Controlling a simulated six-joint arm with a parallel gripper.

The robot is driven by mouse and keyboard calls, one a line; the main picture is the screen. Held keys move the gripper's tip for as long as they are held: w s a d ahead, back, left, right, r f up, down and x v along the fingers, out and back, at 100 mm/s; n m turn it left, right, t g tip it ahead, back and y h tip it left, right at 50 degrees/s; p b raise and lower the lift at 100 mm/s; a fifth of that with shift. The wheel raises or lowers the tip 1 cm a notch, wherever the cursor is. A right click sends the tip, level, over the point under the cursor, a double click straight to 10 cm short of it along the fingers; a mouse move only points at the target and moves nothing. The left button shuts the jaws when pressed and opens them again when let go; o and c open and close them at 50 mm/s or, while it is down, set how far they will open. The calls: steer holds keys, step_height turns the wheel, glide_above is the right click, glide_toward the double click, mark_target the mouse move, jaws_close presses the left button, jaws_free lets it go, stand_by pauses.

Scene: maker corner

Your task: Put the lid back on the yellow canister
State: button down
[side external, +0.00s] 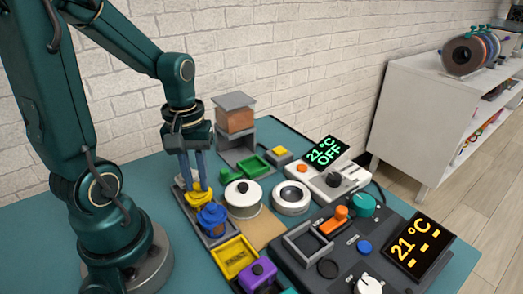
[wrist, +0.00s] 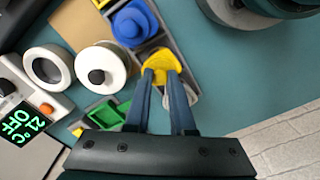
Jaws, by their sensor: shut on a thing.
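My gripper (side external: 192,188) points down at the left of the work area, its fingers closed on a yellow piece (side external: 200,199), which I take to be the yellow lid. In the wrist view the fingertips (wrist: 161,72) pinch this yellow piece (wrist: 157,57). It is at or just above the grey compartment tray (wrist: 180,99), beside a blue knobbed piece (wrist: 133,23). I cannot tell whether it touches the tray. I cannot make out a separate round yellow canister; anything under the yellow piece is hidden.
A white pot with a black knob (side external: 242,198) and a white ring-topped pot (side external: 291,196) stand to the right. A yellow square bin (side external: 235,258) and a purple knobbed block (side external: 257,273) are in front. Dark and white control units stand further right.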

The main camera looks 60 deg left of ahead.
stand_by(0.3)
steer(key=shift+c, duration=1)
jaws_free()
steer(key=shift+r, duration=3.5)
jaws_close()
